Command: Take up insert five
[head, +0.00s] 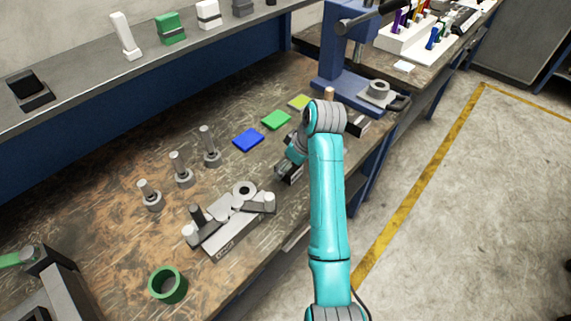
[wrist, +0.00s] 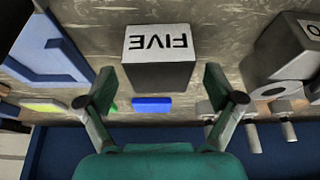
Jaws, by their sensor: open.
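Insert five (wrist: 158,72) is a dark grey block with a white label reading FIVE, upside down in the wrist view. It stands on the worn bench top. My gripper (wrist: 161,90) is open, with one finger to each side of the block in the picture. The block lies beyond the fingertips, and I see clear gaps at both sides. In the head view my gripper (head: 289,166) is low over the bench near its front edge, and the arm and wrist hide much of that spot.
A grey fixture (head: 228,235) with levers stands left of my gripper in the head view. A blue press (head: 345,85) stands behind to the right. Blue (head: 248,140), green (head: 276,120) and yellow pads lie behind.

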